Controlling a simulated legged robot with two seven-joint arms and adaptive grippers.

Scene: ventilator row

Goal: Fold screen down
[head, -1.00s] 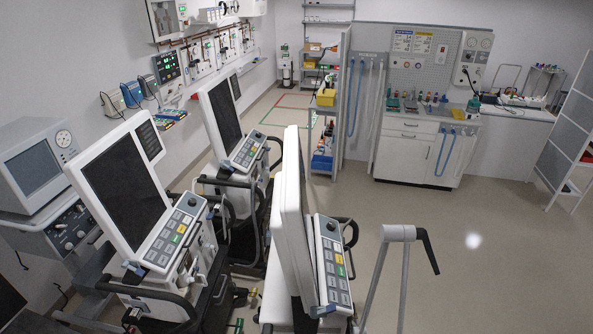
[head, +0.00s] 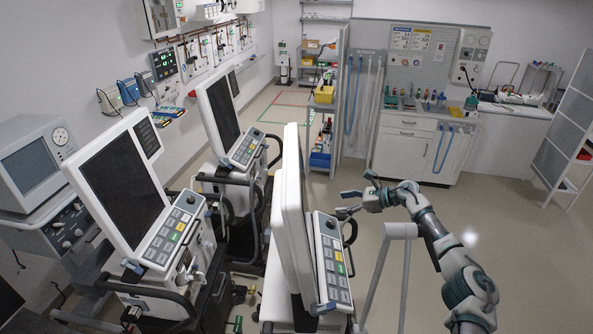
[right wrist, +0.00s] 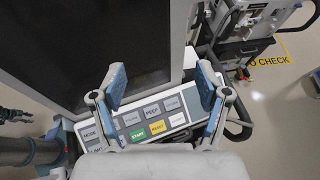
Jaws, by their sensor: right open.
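The nearest ventilator's screen (head: 291,205) stands upright, seen nearly edge-on in the head view, above its key panel (head: 331,258). My right gripper (head: 354,194) is to the right of this screen, apart from it. In the right wrist view my open right gripper (right wrist: 161,85) faces the dark screen (right wrist: 90,45) and the key panel (right wrist: 150,121), with nothing between its fingers. My left gripper does not show in the head view. A small dark jointed part (right wrist: 14,115) at the left edge of the right wrist view may be it, but its jaws are unclear.
Two more ventilators with raised screens (head: 122,180) (head: 221,113) stand to the left. A grey post with a handle (head: 401,231) stands beneath my right arm. A white cabinet (head: 405,145) is at the back. The floor on the right is clear.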

